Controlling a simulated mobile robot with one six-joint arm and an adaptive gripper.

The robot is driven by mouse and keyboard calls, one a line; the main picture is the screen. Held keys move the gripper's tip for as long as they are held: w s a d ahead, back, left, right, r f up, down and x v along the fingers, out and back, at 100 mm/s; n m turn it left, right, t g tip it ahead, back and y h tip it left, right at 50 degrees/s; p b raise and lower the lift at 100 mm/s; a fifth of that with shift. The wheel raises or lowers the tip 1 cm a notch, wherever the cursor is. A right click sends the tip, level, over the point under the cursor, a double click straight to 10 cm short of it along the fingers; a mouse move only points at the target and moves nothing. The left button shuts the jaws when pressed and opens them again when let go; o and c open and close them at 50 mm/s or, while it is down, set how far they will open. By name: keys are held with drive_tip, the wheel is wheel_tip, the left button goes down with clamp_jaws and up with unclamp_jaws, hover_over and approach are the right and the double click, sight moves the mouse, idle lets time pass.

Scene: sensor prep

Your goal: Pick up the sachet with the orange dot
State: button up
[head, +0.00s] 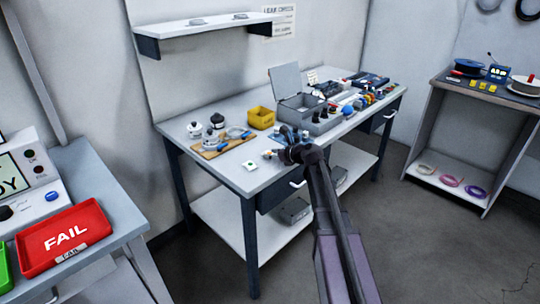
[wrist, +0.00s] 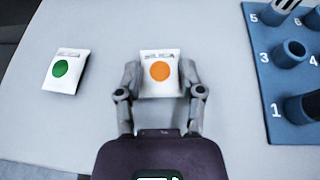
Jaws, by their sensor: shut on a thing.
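The sachet with the orange dot (wrist: 160,73) is a white packet with dark print along its top edge. My gripper (wrist: 160,80) is shut on its two sides in the wrist view, with one finger on the left edge and one on the right. In the head view my gripper (head: 278,154) is at the front edge of the long table, and the held sachet is mostly hidden there. A second white sachet with a green dot (wrist: 61,70) lies to the left, apart from my gripper. It also shows in the head view (head: 251,166).
A blue numbered holder (wrist: 266,75) with round sockets stands to the right of my gripper. The table (head: 215,165) also bears a yellow bin (head: 261,117) and an open grey box (head: 288,106). A red FAIL tray (head: 63,237) is on the left bench.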

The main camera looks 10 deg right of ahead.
drive_tip(key=shift+r, duration=0.2)
wheel_tip(320, 180, up, 3)
drive_tip(key=p, duration=0.3)
drive_tip(key=shift+f, duration=0.15)
drive_tip(key=s+r+p, duration=0.2)
drive_tip(key=s, duration=1.4)
